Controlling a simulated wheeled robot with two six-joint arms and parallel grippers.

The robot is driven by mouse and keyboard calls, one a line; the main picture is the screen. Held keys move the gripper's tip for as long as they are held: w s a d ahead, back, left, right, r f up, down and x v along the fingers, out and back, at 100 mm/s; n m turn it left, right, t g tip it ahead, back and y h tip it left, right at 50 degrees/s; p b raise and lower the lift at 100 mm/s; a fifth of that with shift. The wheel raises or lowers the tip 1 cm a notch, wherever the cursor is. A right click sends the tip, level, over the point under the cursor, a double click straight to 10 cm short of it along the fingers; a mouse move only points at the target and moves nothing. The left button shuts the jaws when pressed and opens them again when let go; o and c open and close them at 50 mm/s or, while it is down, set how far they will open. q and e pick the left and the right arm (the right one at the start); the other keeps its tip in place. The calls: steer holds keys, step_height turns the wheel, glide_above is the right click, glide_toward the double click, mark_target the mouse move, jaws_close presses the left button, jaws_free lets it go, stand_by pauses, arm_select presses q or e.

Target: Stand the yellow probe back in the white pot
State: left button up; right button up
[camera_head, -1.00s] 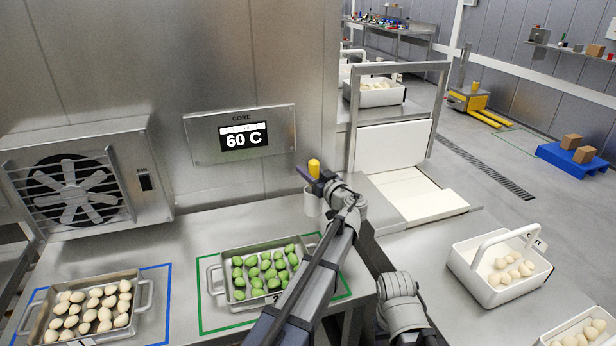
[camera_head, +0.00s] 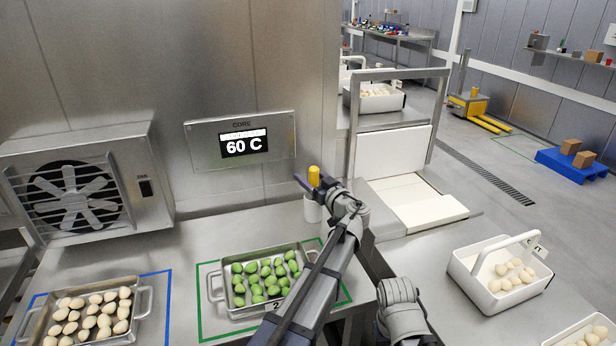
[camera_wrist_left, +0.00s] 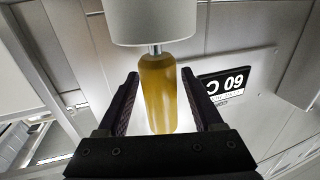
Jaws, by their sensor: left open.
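The yellow probe (camera_head: 314,176) stands upright at the white pot (camera_head: 312,211), beside the wall under the display. In the left wrist view, which is upside down, the probe's yellow handle (camera_wrist_left: 160,95) shows with its short metal stem running into the white pot (camera_wrist_left: 150,22). My left gripper (camera_head: 315,181) is at the handle's height. In the wrist view its fingers (camera_wrist_left: 160,76) are open, one on each side of the handle, with gaps between. The stem's lower end is hidden in the pot. My right gripper is not in view.
A tray of green pasta (camera_head: 211,288) sits in a green outline, and a tray of pale pasta (camera_head: 143,300) in a blue one. The display (camera_head: 240,143) reads 60 C. A white handled crate (camera_head: 489,296) stands at right. Bare counter (camera_head: 205,240) lies left of the pot.

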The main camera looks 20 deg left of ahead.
arm_select(q)
steer(key=v, duration=1.1)
